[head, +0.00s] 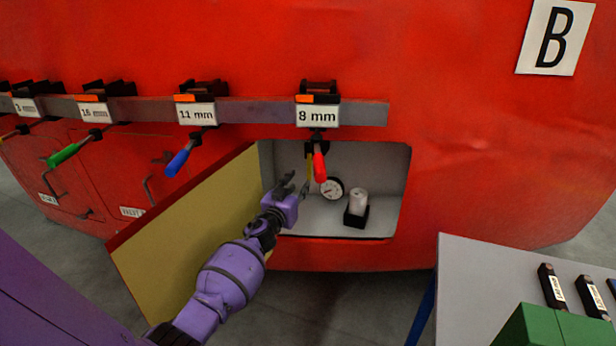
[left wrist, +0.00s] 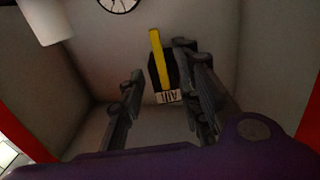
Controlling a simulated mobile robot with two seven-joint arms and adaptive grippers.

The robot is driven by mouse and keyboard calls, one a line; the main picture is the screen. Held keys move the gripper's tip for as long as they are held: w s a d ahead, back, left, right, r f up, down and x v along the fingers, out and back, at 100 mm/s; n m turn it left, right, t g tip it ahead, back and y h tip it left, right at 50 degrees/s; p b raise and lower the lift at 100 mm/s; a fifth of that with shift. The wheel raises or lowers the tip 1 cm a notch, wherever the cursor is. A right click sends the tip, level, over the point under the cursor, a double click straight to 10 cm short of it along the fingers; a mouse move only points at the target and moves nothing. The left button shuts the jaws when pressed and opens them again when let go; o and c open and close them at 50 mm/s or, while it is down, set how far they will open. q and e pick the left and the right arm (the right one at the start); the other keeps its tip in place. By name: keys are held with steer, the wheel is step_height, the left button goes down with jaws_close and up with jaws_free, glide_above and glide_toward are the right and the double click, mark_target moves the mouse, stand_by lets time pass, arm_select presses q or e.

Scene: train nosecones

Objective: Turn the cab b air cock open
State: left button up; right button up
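The air cock has a yellow handle (head: 309,167) inside the open compartment (head: 290,155) under the B sign. In the left wrist view the yellow handle (left wrist: 158,50) stands nearly upright in the picture on a black body with a label reading AIR (left wrist: 168,97). My left gripper (head: 296,184) is in the compartment mouth, just left of the handle in the head view. Its fingers are open, and in the left wrist view the handle shows between them. I cannot tell whether they touch it. My right gripper is not in view.
A round gauge (head: 331,188) and a white cylinder on a black base (head: 358,205) stand right of the handle. A red-handled tool (head: 320,166) hangs in front of the compartment's top. The compartment door (head: 190,240) is open to the left. A grey table (head: 480,290) stands at right.

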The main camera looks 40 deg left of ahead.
mark_target(309, 170)
arm_select(q)
steer(key=b+x, duration=0.3)
steer(key=x, duration=0.3)
steer(key=shift+w+r, duration=0.1)
steer(key=shift+w+a+r, duration=0.1)
steer(key=shift+w+r, duration=0.1)
steer(key=shift+w, duration=0.3)
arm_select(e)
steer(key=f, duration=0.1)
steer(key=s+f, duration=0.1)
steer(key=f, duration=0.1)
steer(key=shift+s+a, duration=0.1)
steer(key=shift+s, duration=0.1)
arm_select(q)
jaws_close()
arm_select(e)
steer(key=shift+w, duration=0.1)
